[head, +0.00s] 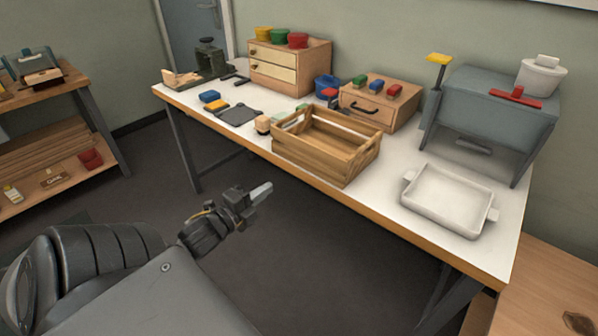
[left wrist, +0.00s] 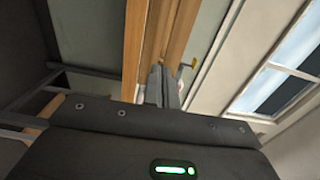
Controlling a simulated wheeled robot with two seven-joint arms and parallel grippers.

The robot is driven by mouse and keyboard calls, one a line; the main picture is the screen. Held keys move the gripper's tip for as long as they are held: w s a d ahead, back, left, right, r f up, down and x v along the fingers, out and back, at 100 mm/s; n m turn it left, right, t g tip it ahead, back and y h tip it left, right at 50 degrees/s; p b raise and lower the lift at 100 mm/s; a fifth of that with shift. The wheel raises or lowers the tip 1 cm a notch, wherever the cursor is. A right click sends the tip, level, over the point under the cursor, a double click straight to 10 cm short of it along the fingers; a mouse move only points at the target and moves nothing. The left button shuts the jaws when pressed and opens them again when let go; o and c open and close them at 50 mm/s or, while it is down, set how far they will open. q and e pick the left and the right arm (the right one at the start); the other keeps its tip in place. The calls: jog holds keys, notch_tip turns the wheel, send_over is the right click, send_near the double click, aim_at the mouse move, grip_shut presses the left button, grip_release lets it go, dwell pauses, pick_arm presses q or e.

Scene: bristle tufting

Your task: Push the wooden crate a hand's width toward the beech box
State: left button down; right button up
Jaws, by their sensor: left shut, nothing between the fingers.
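The slatted wooden crate (head: 318,158) stands upright on the white-topped table, its front side near the table's front edge. It looks empty. Just behind it is a low beech-coloured box with a drawer (head: 366,111) and coloured blocks on top. A taller pale wooden drawer box (head: 273,73) stands farther back left; I cannot tell which is the beech box. My left gripper (head: 262,190) is shut and empty, in front of the table and apart from the crate. Its closed fingers also show in the left wrist view (left wrist: 166,86), where I cannot make out the crate. My right gripper is not in view.
On the table (head: 375,207), a white tray (head: 449,201) lies right of the crate, before a grey machine (head: 488,112). A pale wooden knob (head: 263,125) stands close to the crate's left end. A dark flat plate (head: 238,115) and a blue tub (head: 327,87) are nearby.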

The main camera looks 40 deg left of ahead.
aim_at(306, 160)
pick_arm(q)
jog(key=w, duration=1.3)
jog(key=shift+a+r, duration=0.1)
jog(key=shift+w, duration=0.55)
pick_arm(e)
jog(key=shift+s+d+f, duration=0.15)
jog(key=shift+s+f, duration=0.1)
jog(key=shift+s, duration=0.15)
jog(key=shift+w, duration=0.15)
